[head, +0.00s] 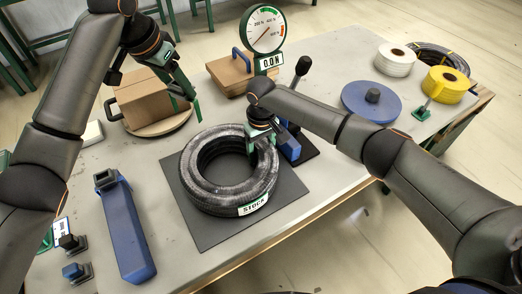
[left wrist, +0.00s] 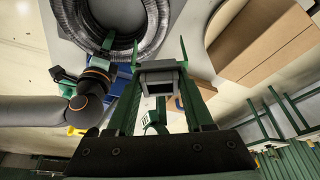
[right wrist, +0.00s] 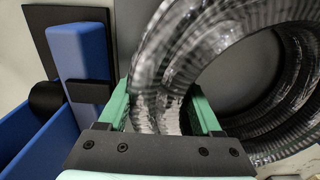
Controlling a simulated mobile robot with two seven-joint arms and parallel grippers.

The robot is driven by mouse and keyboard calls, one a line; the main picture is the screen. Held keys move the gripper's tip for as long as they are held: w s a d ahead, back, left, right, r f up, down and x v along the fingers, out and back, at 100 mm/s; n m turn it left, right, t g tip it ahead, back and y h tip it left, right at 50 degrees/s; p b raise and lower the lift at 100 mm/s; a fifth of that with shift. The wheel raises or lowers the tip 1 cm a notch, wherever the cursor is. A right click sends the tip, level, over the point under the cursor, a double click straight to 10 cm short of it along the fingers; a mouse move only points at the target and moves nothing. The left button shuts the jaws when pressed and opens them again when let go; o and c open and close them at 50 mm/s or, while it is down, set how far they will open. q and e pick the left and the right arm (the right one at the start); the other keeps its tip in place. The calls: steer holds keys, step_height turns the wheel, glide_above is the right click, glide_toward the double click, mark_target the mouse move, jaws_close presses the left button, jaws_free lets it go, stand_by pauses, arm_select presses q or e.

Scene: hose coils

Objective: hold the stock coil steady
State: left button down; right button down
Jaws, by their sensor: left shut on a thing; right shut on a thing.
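The stock coil (head: 228,168), a ring of black ribbed hose with a white "STOCK" label, lies flat on a dark square mat (head: 205,228). My right gripper (head: 264,145) is at the coil's upper right side. In the right wrist view my right gripper (right wrist: 165,110) is shut on the coil's hose (right wrist: 168,70), one finger on each side. My left gripper (head: 190,95) is above the table, beside the cardboard box and apart from the coil. In the left wrist view my left gripper (left wrist: 160,60) has a small grey block (left wrist: 158,76) between its fingers.
A cardboard box (head: 152,98) sits on a round board behind the coil. A dial scale (head: 264,30) stands at the back. A long blue tool (head: 127,235) lies at left. White (head: 395,60) and yellow (head: 447,84) rolls and a blue disc (head: 370,108) are at right.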

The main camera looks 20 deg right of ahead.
arm_select(q)
steer(key=shift+r, duration=2.65)
arm_select(e)
steer(key=shift+d, duration=0.1)
jaws_free()
step_height(320, 180, up, 12)
steer(key=shift+r, duration=0.1)
arm_select(q)
steer(key=shift+s, duration=0.1)
arm_select(e)
steer(key=shift+s, duration=0.1)
